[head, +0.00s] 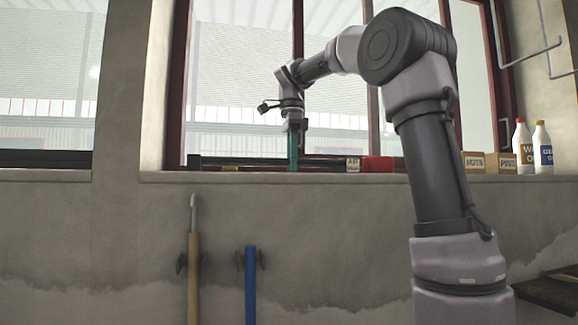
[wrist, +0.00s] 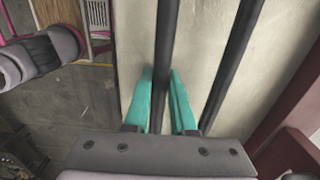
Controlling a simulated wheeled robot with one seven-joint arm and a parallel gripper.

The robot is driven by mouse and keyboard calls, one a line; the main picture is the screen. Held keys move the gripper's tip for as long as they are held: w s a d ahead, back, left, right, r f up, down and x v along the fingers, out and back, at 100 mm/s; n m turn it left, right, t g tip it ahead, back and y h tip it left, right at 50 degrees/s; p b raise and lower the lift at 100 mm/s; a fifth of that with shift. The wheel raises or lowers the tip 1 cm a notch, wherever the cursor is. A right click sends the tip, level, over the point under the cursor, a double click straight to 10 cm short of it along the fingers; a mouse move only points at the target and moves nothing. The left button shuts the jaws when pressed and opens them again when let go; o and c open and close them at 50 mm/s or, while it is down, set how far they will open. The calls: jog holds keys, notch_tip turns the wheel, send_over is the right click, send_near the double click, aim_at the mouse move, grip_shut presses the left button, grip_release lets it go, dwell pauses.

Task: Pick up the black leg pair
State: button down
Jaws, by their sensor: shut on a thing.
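The black leg pair (wrist: 167,35) shows in the wrist view as two long dark bars running side by side above a pale ledge. My gripper (wrist: 160,76) has teal fingers, one on each side of the left bar, and is shut on it. The right bar (wrist: 232,65) passes outside the fingers. In the head view my gripper (head: 293,164) points down at the window sill, and the dark bars (head: 245,160) lie lengthwise along it there. I cannot tell whether the bars touch the sill.
On the sill (head: 260,178), to the right, are a red box (head: 380,164), cardboard boxes (head: 474,162) and two white bottles (head: 522,147). The window frame rises close behind. Long-handled tools (head: 193,260) hang on the wall below.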

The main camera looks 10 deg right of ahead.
jog(key=shift+r, duration=0.1)
dwell(0.7)
notch_tip(320, 180, up, 10)
jog(key=shift+f, duration=0.25)
jog(key=shift+s+r, duration=0.15)
jog(key=shift+s, duration=0.2)
jog(key=s+f, duration=0.2)
jog(key=s, duration=0.7)
jog(key=shift+s, duration=0.2)
jog(key=shift+a, duration=0.1)
jog(key=shift+w+f, duration=0.3)
jog(key=shift+w, duration=1.3)
jog(key=shift+w+f, duration=0.35)
jog(key=shift+w, duration=1.3)
jog(key=shift+w+f, duration=0.3)
jog(key=shift+w, duration=1.3)
jog(key=shift+w+f, duration=0.2)
jog(key=shift+f, duration=2.65)
